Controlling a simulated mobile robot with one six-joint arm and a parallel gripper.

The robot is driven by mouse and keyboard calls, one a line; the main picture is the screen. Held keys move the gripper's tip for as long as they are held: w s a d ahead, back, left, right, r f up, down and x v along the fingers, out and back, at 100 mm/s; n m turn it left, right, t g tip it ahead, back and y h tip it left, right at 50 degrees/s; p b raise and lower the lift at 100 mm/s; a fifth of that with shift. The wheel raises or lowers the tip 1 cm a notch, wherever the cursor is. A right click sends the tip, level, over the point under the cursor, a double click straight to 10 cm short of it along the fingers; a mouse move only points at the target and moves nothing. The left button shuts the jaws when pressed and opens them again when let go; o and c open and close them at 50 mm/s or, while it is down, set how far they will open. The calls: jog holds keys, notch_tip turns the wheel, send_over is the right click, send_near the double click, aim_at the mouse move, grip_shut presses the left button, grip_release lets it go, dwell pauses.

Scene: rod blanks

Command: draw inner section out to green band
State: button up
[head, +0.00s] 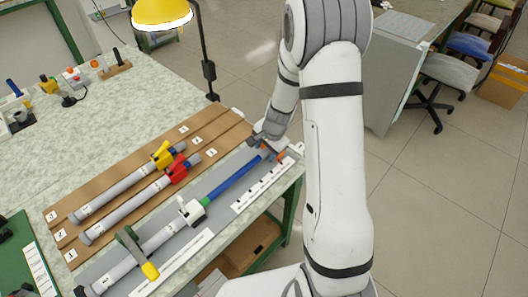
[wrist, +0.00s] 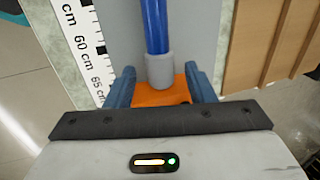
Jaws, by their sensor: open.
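The rod lies on the grey bed (head: 222,182) of the bench. Its grey outer tube (head: 155,243) ends at a white collar (head: 191,212). A green band (head: 205,201) shows just outside the collar, and the blue inner section (head: 235,180) extends from it toward my gripper. In the wrist view the blue section (wrist: 155,25) ends in a grey cap (wrist: 161,70). My gripper (wrist: 161,88) is open, its blue fingers on either side of the cap with gaps. An orange piece (wrist: 160,97) shows between the fingers, beyond the cap. In the head view my arm partly hides this end.
A clamp with a yellow handle (head: 150,270) sits over the outer tube. Two other rods, with a yellow clamp (head: 163,155) and a red clamp (head: 177,169), lie on brown boards. A ruler strip (head: 262,185) runs beside the blue section. A lamp (head: 162,14) stands behind.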

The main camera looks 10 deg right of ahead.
jog(key=shift+w+a+f, duration=0.1)
jog(key=shift+f, duration=0.5)
grip_shut()
